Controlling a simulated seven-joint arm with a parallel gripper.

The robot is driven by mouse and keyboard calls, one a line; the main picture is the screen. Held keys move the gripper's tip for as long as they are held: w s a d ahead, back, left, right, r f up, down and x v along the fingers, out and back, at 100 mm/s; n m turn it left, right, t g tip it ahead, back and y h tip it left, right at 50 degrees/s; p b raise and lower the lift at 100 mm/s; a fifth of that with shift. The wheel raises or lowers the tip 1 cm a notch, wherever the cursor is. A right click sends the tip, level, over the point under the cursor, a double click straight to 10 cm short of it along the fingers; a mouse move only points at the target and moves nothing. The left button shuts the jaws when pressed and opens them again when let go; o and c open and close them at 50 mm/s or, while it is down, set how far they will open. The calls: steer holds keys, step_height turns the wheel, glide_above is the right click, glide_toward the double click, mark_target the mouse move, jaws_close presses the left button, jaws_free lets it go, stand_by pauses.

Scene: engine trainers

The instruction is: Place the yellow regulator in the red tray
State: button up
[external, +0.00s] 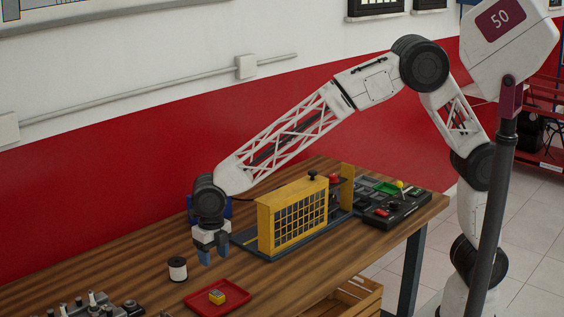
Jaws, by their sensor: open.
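The red tray (236,286) lies on the wooden table near its front edge. A small yellow block with a dark patch, which looks like the yellow regulator (217,297), sits inside the tray and rests on its floor. My gripper (213,255) points down behind the tray, with its blue fingers apart and nothing visible between them. It is clear of the yellow block.
A white spool with dark ends (177,269) stands left of the tray. A yellow caged engine trainer (293,215) stands right of my gripper, with a dark control panel (397,208) beyond it. Grey metal parts (95,306) lie at the lower left. Bare table lies right of the tray.

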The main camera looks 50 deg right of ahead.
steer(key=d+r+m, duration=0.4)
steer(key=d+m, duration=0.2)
steer(key=d, duration=0.6)
steer(key=d+r+m+t, duration=0.1)
steer(key=d+r+m, duration=0.4)
steer(key=d, duration=0.6)
steer(key=d+r+m, duration=0.4)
steer(key=d+m, duration=0.2)
steer(key=d, duration=0.6)
steer(key=s+d+m+t, duration=0.1)
steer(key=s+d+m, duration=1.8)
steer(key=s+d, duration=0.3)
steer(key=d, duration=0.3)
steer(key=shift+s+d+f+t, duration=0.2)
steer(key=shift+s+f+t, duration=0.1)
steer(key=shift+f, duration=0.1)
